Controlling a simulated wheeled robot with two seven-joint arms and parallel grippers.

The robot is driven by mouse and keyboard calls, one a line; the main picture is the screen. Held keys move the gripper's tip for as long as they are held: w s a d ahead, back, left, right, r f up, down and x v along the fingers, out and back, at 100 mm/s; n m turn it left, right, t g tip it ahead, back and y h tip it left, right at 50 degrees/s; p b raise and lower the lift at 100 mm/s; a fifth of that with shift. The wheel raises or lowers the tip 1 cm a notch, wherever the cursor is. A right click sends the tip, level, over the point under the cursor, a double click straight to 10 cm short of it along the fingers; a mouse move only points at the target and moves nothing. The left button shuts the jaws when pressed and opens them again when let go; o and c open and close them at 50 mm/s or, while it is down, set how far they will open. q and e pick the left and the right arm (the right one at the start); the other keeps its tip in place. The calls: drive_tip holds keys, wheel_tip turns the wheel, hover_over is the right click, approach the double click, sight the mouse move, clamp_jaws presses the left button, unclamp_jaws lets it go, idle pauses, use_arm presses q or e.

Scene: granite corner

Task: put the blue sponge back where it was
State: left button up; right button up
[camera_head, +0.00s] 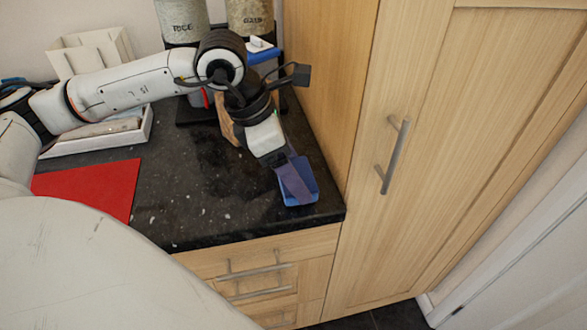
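The blue sponge (308,191) is at the front right corner of the dark granite counter, near its front edge. My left arm comes in from the left and reaches down over the counter. My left gripper (293,176) points down and to the right, and its end overlaps the sponge. The fingers blend with the blue, so I cannot tell whether they are closed on it, or whether the sponge rests on the counter or is just above it. My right gripper is not in view.
A red mat (92,188) lies at the left of the counter (195,215). A white tray (98,140) is behind it. Two labelled canisters (183,22) and another blue item (262,55) stand at the back. A tall wooden cabinet (410,150) bounds the right; drawers (265,272) are below.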

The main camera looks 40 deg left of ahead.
use_arm(q)
drive_tip(key=shift+f, duration=0.5)
drive_tip(key=o, duration=1)
drive_tip(key=shift+r, duration=0.1)
drive_tip(key=shift+r, duration=0.2)
drive_tip(key=v, duration=1.1)
drive_tip(key=shift+s+a+r, duration=0.1)
drive_tip(key=shift+s+r, duration=0.05)
drive_tip(key=shift+r, duration=0.2)
drive_tip(key=shift+s, duration=0.1)
